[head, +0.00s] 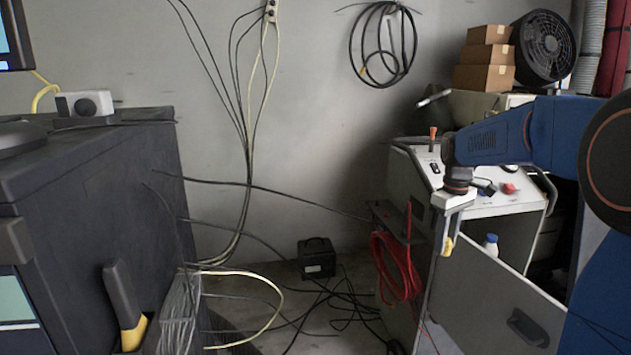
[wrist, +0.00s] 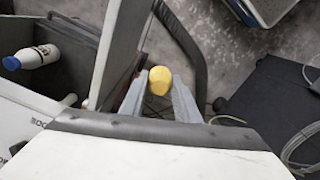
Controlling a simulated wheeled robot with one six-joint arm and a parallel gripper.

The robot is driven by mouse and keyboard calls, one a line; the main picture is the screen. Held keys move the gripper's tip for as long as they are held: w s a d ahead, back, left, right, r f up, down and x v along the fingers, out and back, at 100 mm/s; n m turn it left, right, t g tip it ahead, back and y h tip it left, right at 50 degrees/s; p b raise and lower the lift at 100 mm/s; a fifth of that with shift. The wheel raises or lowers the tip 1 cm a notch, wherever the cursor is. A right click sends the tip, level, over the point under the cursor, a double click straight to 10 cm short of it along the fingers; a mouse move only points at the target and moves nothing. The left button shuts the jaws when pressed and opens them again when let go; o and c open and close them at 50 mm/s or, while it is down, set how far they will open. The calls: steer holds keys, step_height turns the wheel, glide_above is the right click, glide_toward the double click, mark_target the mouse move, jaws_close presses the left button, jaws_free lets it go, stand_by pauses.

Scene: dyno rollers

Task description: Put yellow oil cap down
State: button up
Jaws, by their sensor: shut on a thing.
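The yellow oil cap (wrist: 159,81) is a small round yellow piece between the two fingers of my gripper (wrist: 158,92) in the wrist view. In the head view the yellow oil cap (head: 448,245) shows at the lower end of my gripper (head: 447,248), which hangs pointing down from my blue arm. My gripper is shut on the cap and holds it up in the air, in front of the grey machine cart (head: 520,290). The cap's far side is hidden.
A white bottle with a blue cap (head: 491,243) stands inside the cart; it also shows in the wrist view (wrist: 30,57). Red cable (head: 397,265) hangs on the cart's left side. Black cables and a small black box (head: 316,258) lie on the floor. A dark cabinet (head: 90,220) stands at left.

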steer(key=w+a+f+m, duration=0.2)
steer(key=f, duration=1.4)
steer(key=w+a+f+m, duration=0.2)
steer(key=f, duration=1.4)
steer(key=w+a+f+m, duration=0.2)
steer(key=f, duration=1.4)
steer(key=shift+w+a+f, duration=0.2)
steer(key=shift+w, duration=0.15)
